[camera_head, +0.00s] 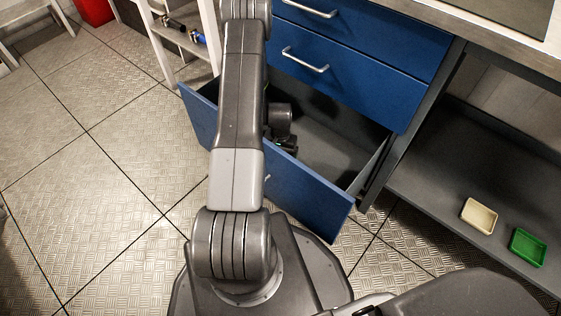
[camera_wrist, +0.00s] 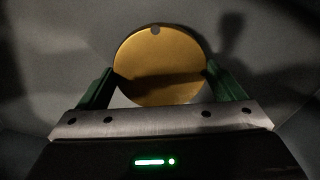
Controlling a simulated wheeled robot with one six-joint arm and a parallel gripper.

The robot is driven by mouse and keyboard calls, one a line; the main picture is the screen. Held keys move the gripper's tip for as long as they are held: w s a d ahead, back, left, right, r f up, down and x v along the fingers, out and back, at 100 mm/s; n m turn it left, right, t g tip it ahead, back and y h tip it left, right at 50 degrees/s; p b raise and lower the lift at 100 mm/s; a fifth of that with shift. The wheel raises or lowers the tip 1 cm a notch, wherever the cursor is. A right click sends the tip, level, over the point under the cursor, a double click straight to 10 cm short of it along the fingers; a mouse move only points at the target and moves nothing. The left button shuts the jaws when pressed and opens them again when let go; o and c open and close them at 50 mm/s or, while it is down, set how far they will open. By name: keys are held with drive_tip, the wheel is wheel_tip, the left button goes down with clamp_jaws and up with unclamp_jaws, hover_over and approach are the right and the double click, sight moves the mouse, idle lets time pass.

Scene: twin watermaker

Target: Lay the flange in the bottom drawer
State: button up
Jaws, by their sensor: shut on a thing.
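The flange (camera_wrist: 160,75) is a round golden disc with a small hole near its top edge in the wrist view. My gripper (camera_wrist: 160,88) has its green fingers on either side of the flange and is shut on it. The grey drawer interior lies behind the flange; I cannot tell whether the flange touches it. In the head view the bottom drawer (camera_head: 312,197) is pulled open with a blue front. My wrist reaches down inside it, and my arm hides part of the drawer, the fingers and the flange.
Two closed blue drawers (camera_head: 345,70) with bar handles are above the open one. A grey shelf at the right holds a cream tray (camera_head: 479,216) and a green tray (camera_head: 527,247). A white rack (camera_head: 185,40) stands at the upper left. The tiled floor at left is clear.

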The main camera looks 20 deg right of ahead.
drive_tip(key=shift+f+b, duration=0.6)
drive_tip(key=shift+f, duration=1.3)
drive_tip(key=shift+f, duration=0.15)
drive_tip(key=o, duration=1.5)
wheel_tip(320, 180, up, 12)
drive_tip(key=p, duration=0.4)
